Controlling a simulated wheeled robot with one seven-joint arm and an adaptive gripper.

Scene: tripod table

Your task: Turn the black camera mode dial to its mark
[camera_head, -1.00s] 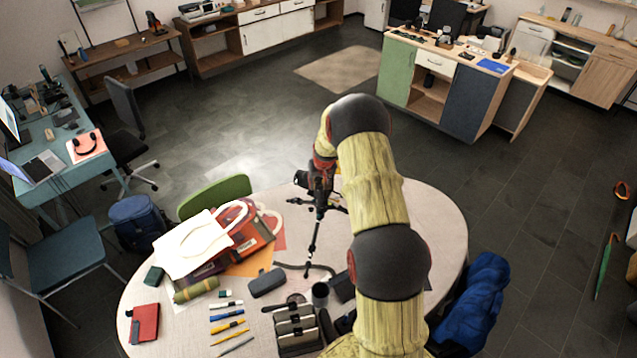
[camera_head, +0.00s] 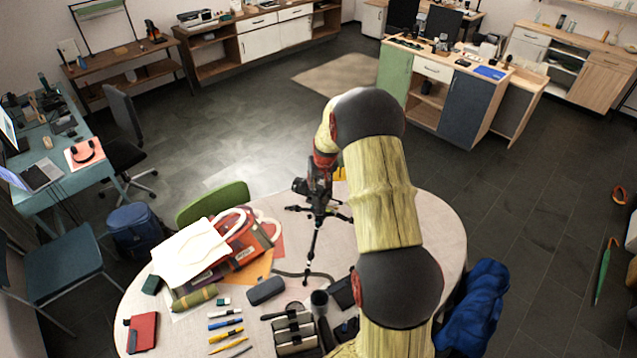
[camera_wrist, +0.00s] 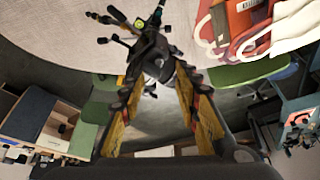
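The black camera (camera_head: 300,186) sits on a black tripod (camera_head: 314,236) standing on the round table (camera_head: 440,225). My gripper (camera_head: 321,178) is at the camera's top in the head view, partly hidden behind my arm. In the wrist view, my gripper's yellow and black fingers (camera_wrist: 158,78) are spread apart, with dark parts of the camera (camera_wrist: 153,50) between and beyond their tips. The mode dial and its mark cannot be made out. Whether the fingertips touch anything is unclear.
A white tote (camera_head: 190,250) and a red bag (camera_head: 252,246) lie left of the tripod. Pens, a glasses case (camera_head: 266,290) and a dark organizer (camera_head: 295,332) lie at the front. A green chair (camera_head: 213,202) stands behind the table. The table's right side is fairly clear.

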